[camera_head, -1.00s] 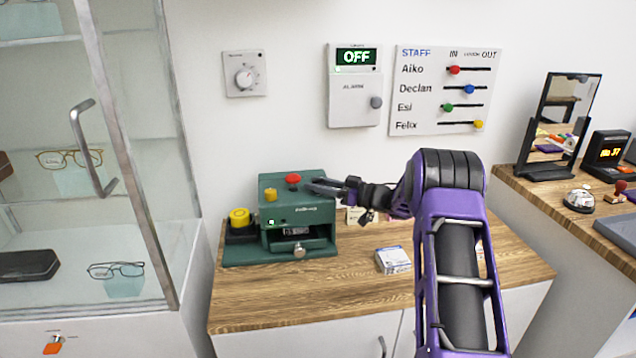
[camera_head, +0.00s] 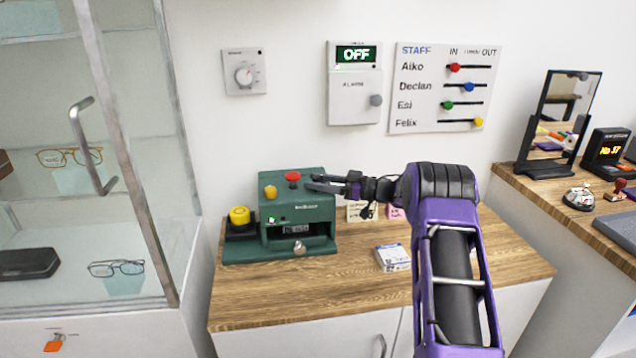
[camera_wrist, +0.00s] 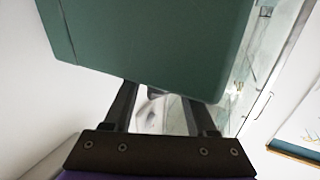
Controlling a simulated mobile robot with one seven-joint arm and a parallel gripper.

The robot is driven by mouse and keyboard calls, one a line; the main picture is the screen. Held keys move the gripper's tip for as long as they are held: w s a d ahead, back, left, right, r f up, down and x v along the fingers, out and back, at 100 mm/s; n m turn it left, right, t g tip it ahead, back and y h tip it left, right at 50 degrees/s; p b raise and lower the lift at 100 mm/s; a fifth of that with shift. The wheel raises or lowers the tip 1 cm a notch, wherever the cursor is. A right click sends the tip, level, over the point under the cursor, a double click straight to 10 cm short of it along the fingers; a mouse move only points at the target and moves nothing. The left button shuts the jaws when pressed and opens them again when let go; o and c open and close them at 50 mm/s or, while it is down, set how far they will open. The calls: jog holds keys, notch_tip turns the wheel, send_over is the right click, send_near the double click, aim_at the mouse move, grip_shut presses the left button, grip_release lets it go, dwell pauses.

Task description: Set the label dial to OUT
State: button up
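A green machine (camera_head: 315,213) stands at the left of the wooden counter. It has a red knob (camera_head: 292,177) and a yellow knob (camera_head: 270,192) on top, a small display (camera_head: 296,228) and a silver front knob (camera_head: 300,247). A white dial (camera_head: 244,75) is on a wall plate; its lettering is too small to read. I cannot tell which is the label dial, and no dial marked OUT is legible. My gripper (camera_head: 312,183) is just right of the red knob. In the wrist view its fingers stand apart; the green machine (camera_wrist: 150,45) hides their tips.
The alarm box (camera_head: 354,95) reads OFF. The staff board (camera_head: 446,118) has IN and OUT sliders. A yellow button (camera_head: 239,215) is left of the machine. A small white box (camera_head: 392,258) lies right of it. A glass cabinet (camera_head: 125,130) is at left.

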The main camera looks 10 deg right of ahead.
jog(key=shift+o, duration=0.6)
jog(key=v, duration=1.7)
jog(key=shift+s+p, duration=0.2)
jog(key=shift+p, duration=0.2)
jog(key=shift+d, duration=0.15)
